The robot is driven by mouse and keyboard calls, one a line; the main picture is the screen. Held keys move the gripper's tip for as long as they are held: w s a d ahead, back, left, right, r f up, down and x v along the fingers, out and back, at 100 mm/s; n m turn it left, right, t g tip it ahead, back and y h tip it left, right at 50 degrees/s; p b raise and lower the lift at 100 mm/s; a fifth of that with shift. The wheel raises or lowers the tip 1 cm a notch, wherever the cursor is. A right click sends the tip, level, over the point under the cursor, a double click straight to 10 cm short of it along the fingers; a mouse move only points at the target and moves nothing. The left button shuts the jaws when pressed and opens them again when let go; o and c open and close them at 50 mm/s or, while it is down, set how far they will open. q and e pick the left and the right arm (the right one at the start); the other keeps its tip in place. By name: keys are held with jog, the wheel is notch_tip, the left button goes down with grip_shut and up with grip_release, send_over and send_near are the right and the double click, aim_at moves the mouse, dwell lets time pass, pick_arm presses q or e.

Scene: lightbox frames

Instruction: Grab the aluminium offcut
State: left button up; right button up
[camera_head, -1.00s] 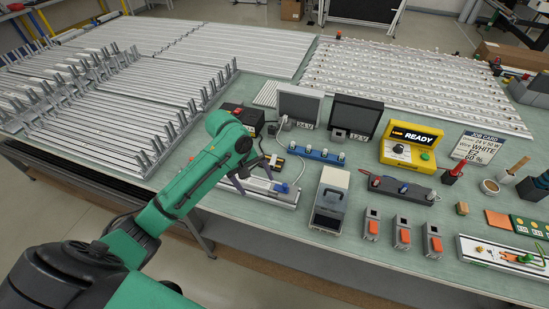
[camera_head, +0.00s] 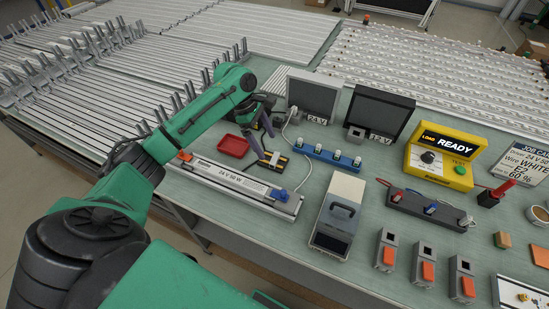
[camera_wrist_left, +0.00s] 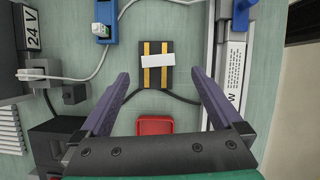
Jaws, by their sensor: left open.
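A small pale, flat bar, which looks like the aluminium offcut (camera_wrist_left: 156,60), lies across two yellow strips on a black pad (camera_wrist_left: 166,82). In the head view the pad (camera_head: 264,164) lies between the red tray and the blue strip, and the offcut on it is small (camera_head: 274,158). My left gripper (camera_wrist_left: 159,75) is open and empty, its purple-grey fingers to either side of and short of the pad in the wrist view. In the head view the gripper (camera_head: 262,138) hangs above and behind the pad. My right gripper is not in view.
A red tray (camera_head: 233,146) sits left of the pad. A long lamp fixture (camera_head: 240,182) lies in front and a blue strip (camera_head: 328,157) to the right. Cables run near the pad. A grey instrument (camera_head: 336,213) and monitors (camera_head: 313,91) stand nearby.

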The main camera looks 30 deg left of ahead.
aim_at(275, 158)
pick_arm(q)
jog(key=p+x, duration=0.1)
jog(key=x, duration=0.5)
jog(key=shift+w, duration=0.2)
jog(key=shift+s+f, duration=0.1)
jog(key=shift+f, duration=0.15)
jog(key=c, duration=1.3)
jog(key=shift+c, duration=0.2)
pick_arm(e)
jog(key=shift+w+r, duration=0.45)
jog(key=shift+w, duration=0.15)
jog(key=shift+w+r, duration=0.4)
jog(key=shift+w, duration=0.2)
